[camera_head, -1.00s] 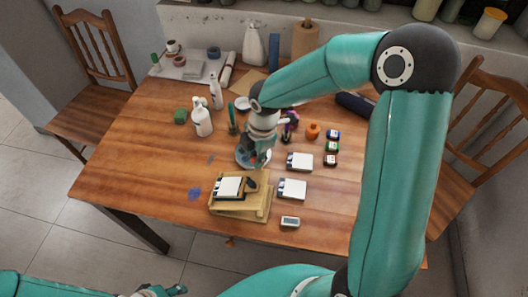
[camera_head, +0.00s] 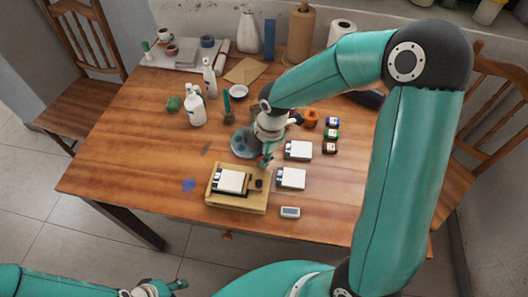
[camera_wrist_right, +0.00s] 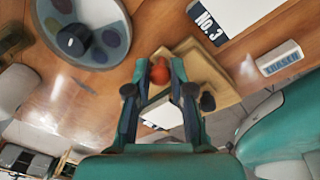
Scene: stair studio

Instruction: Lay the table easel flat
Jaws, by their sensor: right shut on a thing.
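The table easel (camera_head: 211,192) is a pale wooden board near the table's front edge. A white card or canvas (camera_head: 228,181) and a small dark part (camera_head: 258,184) are on it. Its board looks flat or almost flat. My right gripper (camera_head: 264,161) is just behind its back right corner. In the right wrist view its fingers are shut on a small red round thing (camera_wrist_right: 160,72); I cannot tell whether this is joined to the easel. The easel's board (camera_wrist_right: 218,85) shows beyond the fingers. My left gripper (camera_head: 176,287) is at the bottom edge, away from the table, its fingers unclear.
A round palette (camera_head: 240,141) lies behind the easel. White cards (camera_head: 291,179) (camera_head: 298,150) and an eraser (camera_head: 290,212) lie to its right. Small jars (camera_head: 331,134) stand further back. White bottles (camera_head: 197,113) stand at back left. The table's left front is mostly clear.

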